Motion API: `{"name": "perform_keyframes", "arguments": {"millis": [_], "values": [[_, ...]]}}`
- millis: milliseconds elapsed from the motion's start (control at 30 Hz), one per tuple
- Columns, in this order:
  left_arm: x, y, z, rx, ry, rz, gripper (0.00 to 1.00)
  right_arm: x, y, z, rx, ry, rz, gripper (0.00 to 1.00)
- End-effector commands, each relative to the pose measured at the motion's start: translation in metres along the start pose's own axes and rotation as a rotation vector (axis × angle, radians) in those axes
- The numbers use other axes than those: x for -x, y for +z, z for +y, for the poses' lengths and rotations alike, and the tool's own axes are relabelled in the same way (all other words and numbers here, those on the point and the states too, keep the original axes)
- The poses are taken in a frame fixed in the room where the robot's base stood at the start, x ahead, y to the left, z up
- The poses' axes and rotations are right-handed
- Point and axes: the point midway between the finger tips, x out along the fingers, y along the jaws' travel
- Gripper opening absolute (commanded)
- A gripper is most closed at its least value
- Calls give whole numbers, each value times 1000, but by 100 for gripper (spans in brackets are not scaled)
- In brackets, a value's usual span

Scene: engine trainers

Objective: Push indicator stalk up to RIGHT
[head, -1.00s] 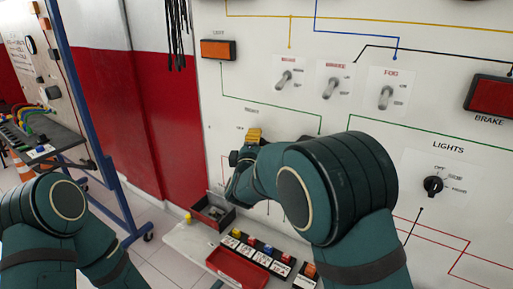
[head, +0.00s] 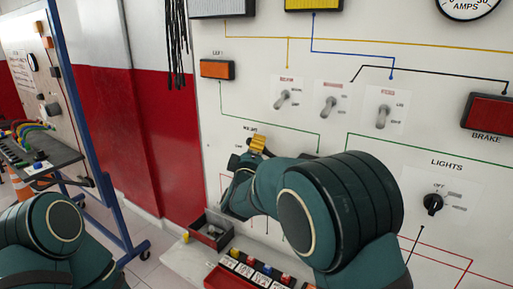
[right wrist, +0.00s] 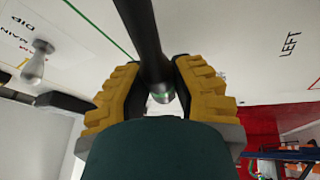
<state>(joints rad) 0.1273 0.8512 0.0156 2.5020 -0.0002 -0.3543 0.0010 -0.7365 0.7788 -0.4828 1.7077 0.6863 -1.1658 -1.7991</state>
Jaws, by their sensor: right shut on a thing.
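The indicator stalk (right wrist: 146,35) is a dark rod in the right wrist view. It runs from the top middle down between the two yellow ribbed fingers of my right gripper (right wrist: 160,90). The fingers are shut on it near its rounded end. In the head view, my right gripper (head: 257,144) shows as a yellow fingertip against the white panel, left of my arm. My own arm hides most of the stalk there. A "LEFT" label (right wrist: 290,45) is on the panel at right in the wrist view. My left gripper is out of view.
The white panel carries several toggle switches (head: 331,105), an orange lamp (head: 217,69), a red brake lamp (head: 488,111) and a lights knob (head: 432,203). A red tray (head: 228,279) and dark box (head: 211,229) lie below. A blue-framed stand is at left.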

Motion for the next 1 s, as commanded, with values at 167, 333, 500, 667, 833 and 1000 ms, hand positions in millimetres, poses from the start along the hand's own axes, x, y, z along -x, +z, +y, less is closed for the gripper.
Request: {"name": "perform_keyframes", "arguments": {"millis": [167,333,500,667,833,1000], "values": [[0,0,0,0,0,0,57,-2,0,5,-4,10,-2,48],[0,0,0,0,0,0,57,-1,0,3,-2,7,-1,57],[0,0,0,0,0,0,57,0,0,2,-1,5,-1,57],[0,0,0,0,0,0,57,12,-1,2,-2,2,0,57],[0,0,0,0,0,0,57,44,-1,2,-2,1,2,57],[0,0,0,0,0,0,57,79,-1,2,-1,3,1,57]]}}
